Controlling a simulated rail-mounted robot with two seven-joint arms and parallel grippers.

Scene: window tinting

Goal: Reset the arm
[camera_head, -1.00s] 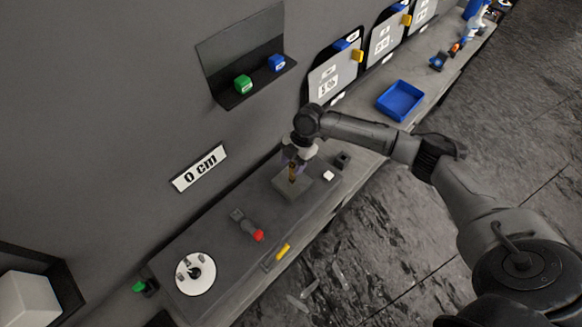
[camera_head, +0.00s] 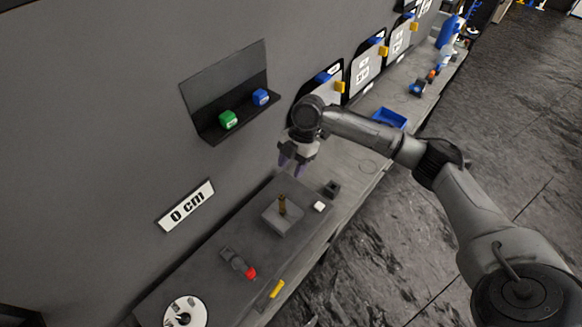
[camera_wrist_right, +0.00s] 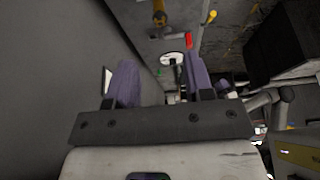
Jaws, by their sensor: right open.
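My right gripper (camera_head: 292,166) hangs above the back part of the long workbench in the head view, fingers pointing down. It is open and empty. In the right wrist view its two purple fingers (camera_wrist_right: 163,85) stand apart with nothing held between them. My left gripper is not in view.
A red-and-grey tool (camera_head: 238,263), a yellow piece (camera_head: 277,289) and a white disc (camera_head: 185,313) lie on the bench (camera_head: 205,268). A wall shelf (camera_head: 232,122) holds green and blue cubes. A blue tray (camera_head: 389,118) lies farther back.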

